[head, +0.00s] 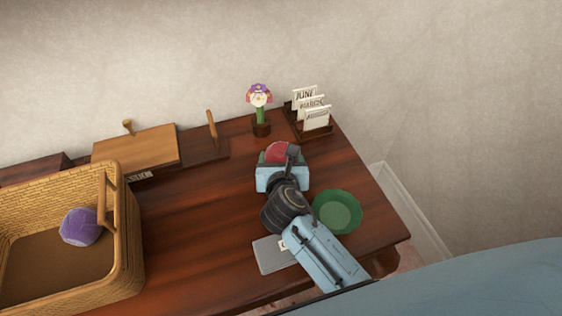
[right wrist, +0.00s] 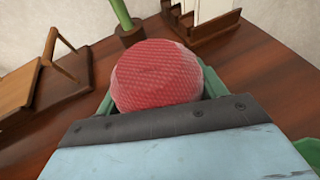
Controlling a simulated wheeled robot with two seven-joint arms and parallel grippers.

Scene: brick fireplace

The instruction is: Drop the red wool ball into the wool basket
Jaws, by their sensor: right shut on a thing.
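The red wool ball (head: 276,152) is at the far end of my right gripper (head: 281,158), over the right part of the table. In the right wrist view the red wool ball (right wrist: 157,75) sits between the fingers of my right gripper (right wrist: 155,95), which is shut on it. The wool basket (head: 122,240) is a woven tan basket at the left of the head view, with a purple wool ball (head: 80,227) inside. The right gripper is well to the right of the basket. My left gripper is not in view.
A green bowl (head: 338,211) and a grey flat item (head: 272,255) lie beside my right arm. A potted flower (head: 260,108) and a card holder (head: 314,119) stand at the back. A wooden box (head: 136,150) is behind the basket. The table (head: 195,225) between basket and gripper is clear.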

